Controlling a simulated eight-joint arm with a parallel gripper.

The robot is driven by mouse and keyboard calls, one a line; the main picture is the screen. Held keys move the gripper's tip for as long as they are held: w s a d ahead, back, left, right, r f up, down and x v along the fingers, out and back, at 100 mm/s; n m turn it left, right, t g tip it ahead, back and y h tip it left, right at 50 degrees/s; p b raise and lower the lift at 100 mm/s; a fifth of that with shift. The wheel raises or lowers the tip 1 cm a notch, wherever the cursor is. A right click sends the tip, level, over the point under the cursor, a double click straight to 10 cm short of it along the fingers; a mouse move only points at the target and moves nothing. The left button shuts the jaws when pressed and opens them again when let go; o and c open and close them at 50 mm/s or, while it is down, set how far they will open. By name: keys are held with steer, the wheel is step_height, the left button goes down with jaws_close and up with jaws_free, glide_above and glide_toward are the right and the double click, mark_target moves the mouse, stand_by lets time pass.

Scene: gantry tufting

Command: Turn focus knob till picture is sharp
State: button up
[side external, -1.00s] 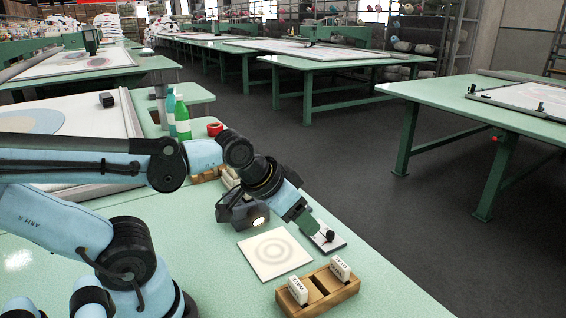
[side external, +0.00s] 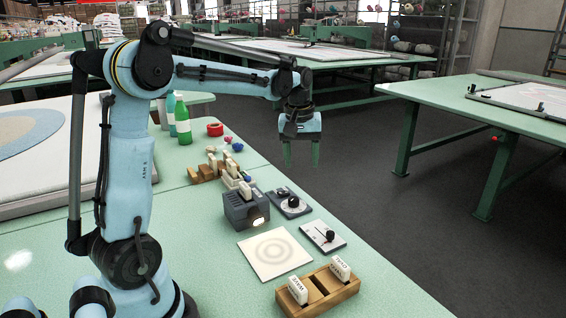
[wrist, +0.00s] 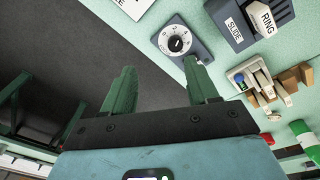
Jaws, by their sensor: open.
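A card (side external: 275,253) lies flat on the green table, showing soft-edged grey rings. Behind it stands a dark projector (side external: 246,208) with a lit front; in the wrist view it (wrist: 243,22) bears the labels SLIDE and RING. Beside it is a dark plate with a black knob (side external: 292,202); the wrist view shows this knob (wrist: 176,42) within a white marked dial. A white plate with a small black knob (side external: 330,236) lies nearer. I cannot read which knob is for focus. My gripper (side external: 302,155) is open and empty, pointing down, high above and apart from the knobs; its fingers (wrist: 160,72) straddle nothing.
A wooden rack (side external: 318,291) with white labelled blocks stands in front of the card. The table's right edge drops to dark floor (side external: 400,235).

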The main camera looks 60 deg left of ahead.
steer(key=n+g, duration=0.1)
steer(key=n, duration=0.1)
glide_above(294, 198)
step_height(294, 198, down, 2)
step_height(294, 198, down, 12)
steer(key=shift+f, duration=0.2)
steer(key=c, duration=1)
steer(key=shift+m, duration=2)
steer(key=shift+c, duration=0.2)
steer(key=o, duration=1)
steer(key=shift+o, duration=0.2)
